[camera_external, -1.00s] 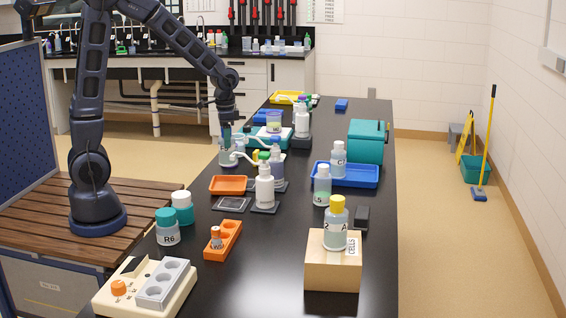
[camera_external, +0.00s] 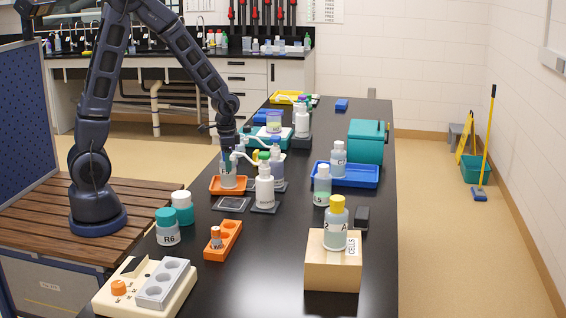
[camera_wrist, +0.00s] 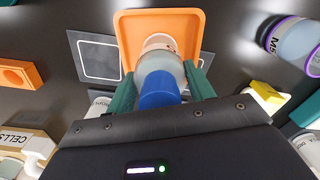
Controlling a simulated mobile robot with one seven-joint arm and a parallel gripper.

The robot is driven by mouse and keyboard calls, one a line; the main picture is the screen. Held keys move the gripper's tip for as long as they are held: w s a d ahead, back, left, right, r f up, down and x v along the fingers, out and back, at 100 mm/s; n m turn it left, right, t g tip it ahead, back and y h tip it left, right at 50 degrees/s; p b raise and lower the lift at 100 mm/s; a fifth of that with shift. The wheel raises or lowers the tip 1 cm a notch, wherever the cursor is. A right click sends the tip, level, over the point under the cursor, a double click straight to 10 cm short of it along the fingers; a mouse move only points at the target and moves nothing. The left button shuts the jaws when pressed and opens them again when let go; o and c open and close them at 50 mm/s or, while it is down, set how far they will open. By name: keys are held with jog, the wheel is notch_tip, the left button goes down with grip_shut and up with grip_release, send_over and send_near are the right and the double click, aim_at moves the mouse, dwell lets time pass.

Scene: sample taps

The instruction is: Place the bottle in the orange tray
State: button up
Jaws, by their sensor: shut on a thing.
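The bottle (camera_wrist: 160,70) is a clear one with a pale body and a blue cap, seen from above in the wrist view. In the external view the bottle (camera_external: 228,180) stands upright at the orange tray. The orange tray (camera_wrist: 127,27) is shallow and square; in the external view its rim (camera_external: 216,191) shows around the bottle's foot. My gripper (camera_wrist: 160,88) is shut on the bottle, with a teal finger on each side near the cap. The bottle is over or inside the tray; I cannot tell whether its base touches the floor.
A dispenser bottle (camera_external: 265,186) stands close to the right of the tray. A dark flat plate (camera_external: 231,204) lies in front of it. A blue tray (camera_external: 345,174) is to the right.

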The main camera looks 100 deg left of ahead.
jog(key=o, duration=1.5)
jog(key=shift+f, duration=0.1)
jog(key=shift+c, duration=0.2)
notch_tip(320, 180, up, 12)
jog(key=shift+r, duration=0.2)
jog(key=s+d+r+m+t, duration=0.25)
jog(key=d+r, duration=0.35)
jog(key=d, duration=0.6)
jog(key=s+d+r+m+t, duration=0.1)
jog(key=s+d+r, duration=0.3)
jog(key=d, duration=0.7)
jog(key=s+d+r+m+t, duration=0.1)
jog(key=s+d+r, duration=0.2)
jog(key=s+d, duration=0.3)
jog(key=shift+d, duration=1)
